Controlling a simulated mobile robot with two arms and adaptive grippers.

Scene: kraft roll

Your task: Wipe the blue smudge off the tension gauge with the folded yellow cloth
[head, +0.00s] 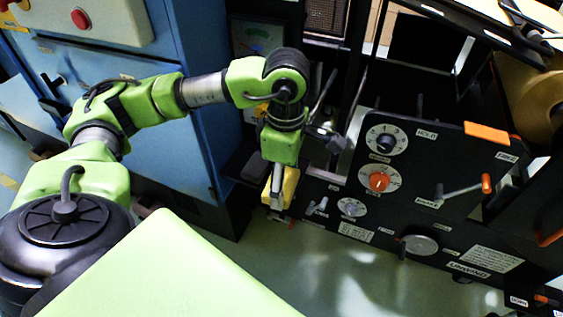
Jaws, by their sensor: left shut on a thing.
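My left gripper (279,196) points down near the middle of the view, beside the left edge of the black control panel. It is shut on the folded yellow cloth (291,186), which shows beside the fingers and is partly hidden by them. The cloth is well apart from the gauge. My right gripper is not in view.
The black panel (440,160) carries dials, an orange knob (379,181) and an orange-tipped lever (486,183). A blue cabinet (150,140) with a red button (80,18) stands at left. A kraft roll (530,95) is at right. Open floor (330,270) lies below.

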